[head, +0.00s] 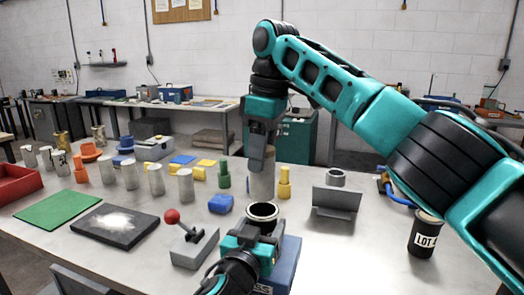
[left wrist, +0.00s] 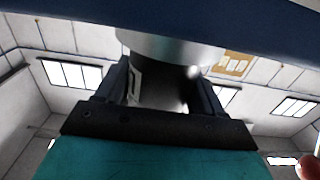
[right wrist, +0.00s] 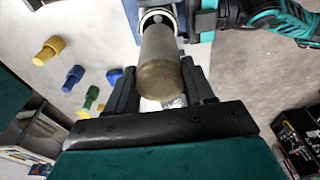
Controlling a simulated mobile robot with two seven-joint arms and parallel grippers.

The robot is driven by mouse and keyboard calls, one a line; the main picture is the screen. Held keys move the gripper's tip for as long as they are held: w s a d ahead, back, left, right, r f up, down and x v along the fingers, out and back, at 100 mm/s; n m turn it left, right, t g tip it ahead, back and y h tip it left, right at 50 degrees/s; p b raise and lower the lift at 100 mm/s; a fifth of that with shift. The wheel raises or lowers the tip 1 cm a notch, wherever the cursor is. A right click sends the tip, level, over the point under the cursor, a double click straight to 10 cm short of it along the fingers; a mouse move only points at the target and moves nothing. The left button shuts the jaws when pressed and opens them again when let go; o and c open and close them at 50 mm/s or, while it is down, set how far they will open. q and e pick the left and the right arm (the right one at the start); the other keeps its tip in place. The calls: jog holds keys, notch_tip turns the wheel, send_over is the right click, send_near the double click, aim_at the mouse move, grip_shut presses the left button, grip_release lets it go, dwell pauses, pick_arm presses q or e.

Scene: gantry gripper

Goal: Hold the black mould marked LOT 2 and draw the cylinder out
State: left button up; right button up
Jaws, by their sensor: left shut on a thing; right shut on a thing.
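The black mould (head: 263,212) stands upright with its open mouth up, its dark inside and pale rim showing. My left gripper (head: 255,243) is shut on it, and it fills the jaws in the left wrist view (left wrist: 160,88). Only part of a white label shows there, so its mark cannot be read. The grey cylinder (head: 262,184) hangs upright just above the mouth, seemingly clear of it. My right gripper (head: 262,152) is shut on its upper end from above. In the right wrist view the cylinder (right wrist: 160,55) points towards the mould's rim (right wrist: 157,18).
A blue block (head: 287,262) stands beside my left gripper. A black mould marked LOT 4 (head: 425,236) stands at the right. A grey angled bracket (head: 336,200), a red-knobbed lever (head: 188,240), a black mat (head: 115,226) and several grey cylinders (head: 130,175) share the table.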

pick_arm(q)
jog(key=shift+f, duration=0.1)
pick_arm(e)
jog(key=shift+r, duration=0.1)
jog(key=shift+r, duration=1.45)
pick_arm(q)
jog(key=o, duration=1.1)
jog(key=shift+o, duration=0.2)
